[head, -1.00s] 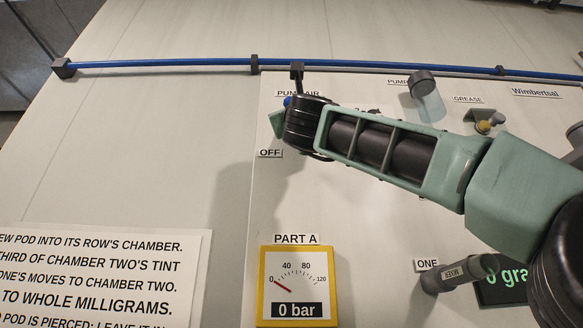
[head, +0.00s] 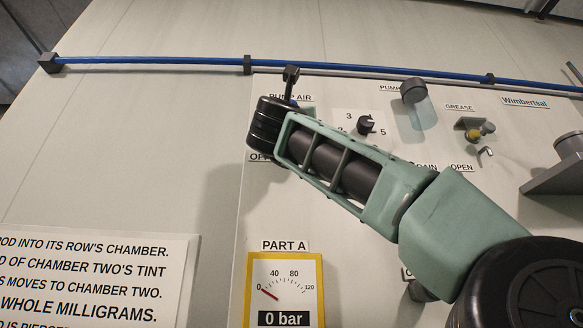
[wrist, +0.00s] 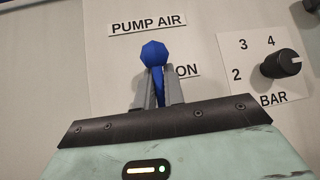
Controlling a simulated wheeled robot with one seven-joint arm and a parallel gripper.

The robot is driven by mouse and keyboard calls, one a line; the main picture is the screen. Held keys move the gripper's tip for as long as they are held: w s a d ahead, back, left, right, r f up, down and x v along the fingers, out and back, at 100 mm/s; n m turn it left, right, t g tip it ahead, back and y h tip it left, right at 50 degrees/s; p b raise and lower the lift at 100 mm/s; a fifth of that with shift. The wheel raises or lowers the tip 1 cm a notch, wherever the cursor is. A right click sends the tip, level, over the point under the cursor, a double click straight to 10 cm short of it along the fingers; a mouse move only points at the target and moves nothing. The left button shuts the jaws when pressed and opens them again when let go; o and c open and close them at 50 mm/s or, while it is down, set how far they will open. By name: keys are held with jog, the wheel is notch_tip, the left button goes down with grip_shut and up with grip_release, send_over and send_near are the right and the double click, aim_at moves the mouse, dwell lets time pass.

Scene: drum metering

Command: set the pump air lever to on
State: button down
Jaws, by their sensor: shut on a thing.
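The pump air lever (wrist: 154,54) is blue with a faceted ball knob and shows in the wrist view just below the PUMP AIR label (wrist: 149,23). My gripper (wrist: 157,92) is shut on the lever's stem, one grey finger on each side, with the knob beyond the fingertips. The ON label (wrist: 187,71) is directly right of the stem. In the head view my wrist hides most of the lever and part of the OFF label (head: 258,157). The lever's base is hidden, so its exact angle is unclear.
A black BAR selector knob (wrist: 281,65) stands right of the lever. The PART A gauge (head: 284,290) reads 0 bar. A blue pipe (head: 330,66) runs along the panel's top. A clear cylinder with a grey cap (head: 414,92) is to the right.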

jog(key=shift+s+d+r, duration=0.15)
jog(key=shift+s+r, duration=0.15)
jog(key=shift+r, duration=0.15)
jog(key=c, duration=1.5)
grip_release()
jog(key=shift+f, duration=0.15)
jog(key=shift+w+f, duration=0.1)
jog(key=shift+f+b, duration=0.15)
jog(key=shift+b, duration=0.15)
jog(key=b+v, duration=1.3)
jog(key=v, duration=0.4)
